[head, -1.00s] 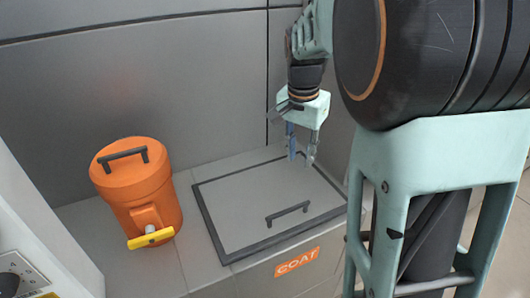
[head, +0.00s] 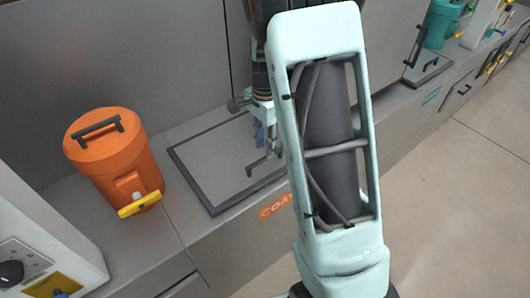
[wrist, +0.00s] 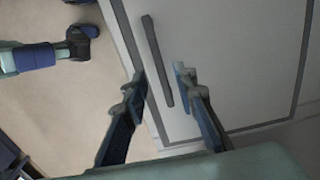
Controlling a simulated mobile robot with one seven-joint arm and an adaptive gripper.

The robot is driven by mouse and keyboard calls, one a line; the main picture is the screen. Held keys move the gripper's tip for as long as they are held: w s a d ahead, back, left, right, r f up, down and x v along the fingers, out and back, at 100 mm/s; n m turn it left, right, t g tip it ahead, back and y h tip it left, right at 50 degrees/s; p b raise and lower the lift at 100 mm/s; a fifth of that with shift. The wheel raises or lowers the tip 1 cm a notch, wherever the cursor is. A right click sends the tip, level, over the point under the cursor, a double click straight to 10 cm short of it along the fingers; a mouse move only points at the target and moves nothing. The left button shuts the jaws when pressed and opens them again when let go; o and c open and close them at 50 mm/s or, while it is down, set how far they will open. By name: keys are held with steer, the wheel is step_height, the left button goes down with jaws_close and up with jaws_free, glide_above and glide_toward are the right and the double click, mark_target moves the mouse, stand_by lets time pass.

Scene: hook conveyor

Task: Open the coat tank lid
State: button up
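The coat tank lid (head: 213,163) is a flat grey panel with a dark border, lying closed in the counter above the orange COAT label (head: 276,207). Its dark bar handle (head: 257,168) is near the front edge, partly hidden by my arm in the head view. My gripper (head: 266,149) is over the lid close to the handle. In the wrist view my gripper (wrist: 160,78) is open, its two fingers apart. The handle (wrist: 157,60) runs between the fingertips in the picture, with the lid (wrist: 235,60) behind. I cannot tell whether the fingers touch it.
An orange drum (head: 112,155) with a yellow tap (head: 139,204) stands left of the lid. A white panel with a knob (head: 35,235) is at the lower left. A teal container (head: 441,24) stands farther along the counter. Open floor (head: 450,190) lies to the right.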

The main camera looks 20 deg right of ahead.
steer(key=shift+f, duration=1.8)
jaws_close()
